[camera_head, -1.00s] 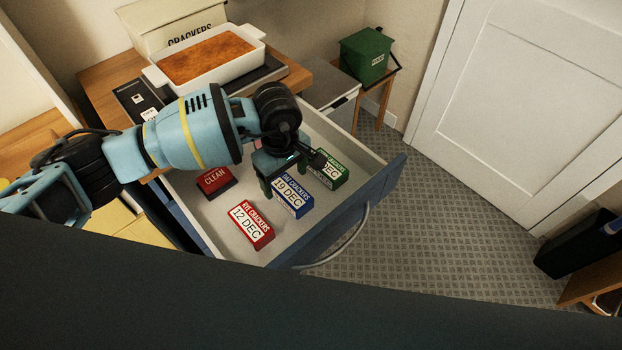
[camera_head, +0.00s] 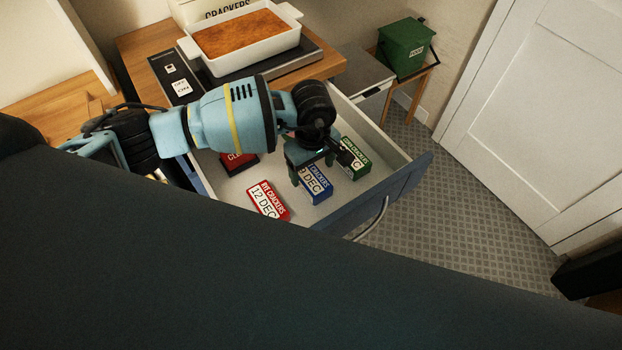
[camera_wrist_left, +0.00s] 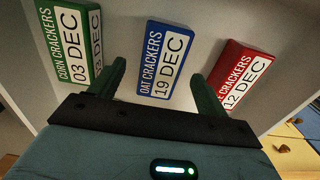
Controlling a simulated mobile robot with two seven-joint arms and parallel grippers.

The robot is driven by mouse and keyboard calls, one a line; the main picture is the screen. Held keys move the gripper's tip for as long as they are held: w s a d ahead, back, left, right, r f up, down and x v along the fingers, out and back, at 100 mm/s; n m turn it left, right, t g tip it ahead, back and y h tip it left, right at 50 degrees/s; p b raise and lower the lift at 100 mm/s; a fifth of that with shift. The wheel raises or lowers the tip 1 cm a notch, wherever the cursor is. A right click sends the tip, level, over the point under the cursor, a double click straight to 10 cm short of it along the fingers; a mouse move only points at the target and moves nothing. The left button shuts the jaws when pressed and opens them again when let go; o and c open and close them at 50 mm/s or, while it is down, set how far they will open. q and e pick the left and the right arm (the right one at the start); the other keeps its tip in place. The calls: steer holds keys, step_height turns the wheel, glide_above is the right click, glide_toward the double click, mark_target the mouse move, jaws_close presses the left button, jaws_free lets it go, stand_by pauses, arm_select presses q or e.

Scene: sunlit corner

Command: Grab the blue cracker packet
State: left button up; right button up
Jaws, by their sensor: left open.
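The blue cracker packet (camera_head: 316,184), labelled oat crackers 19 DEC, lies in the open drawer (camera_head: 238,190). My left gripper (camera_head: 312,178) is over the drawer beside the packet and partly covers it in the head view. In the left wrist view the blue packet (camera_wrist_left: 164,62) sits ahead of the gap between the two open fingers (camera_wrist_left: 160,82), with nothing held. A green corn cracker packet (camera_head: 354,158) lies to its right and a red rye cracker packet (camera_head: 267,201) to its left. My right gripper is out of view.
A red box marked CLEAN (camera_head: 238,162) lies in the drawer. A green bin (camera_head: 406,48) is on a small stand at the back right, near the white door (camera_head: 545,110).

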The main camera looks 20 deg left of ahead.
mark_target(311, 176)
arm_select(q)
step_height(311, 176, down, 4)
steer(key=shift+a, duration=0.15)
steer(key=shift+c, duration=0.3)
steer(key=shift+r, duration=0.1)
steer(key=c, duration=1.1)
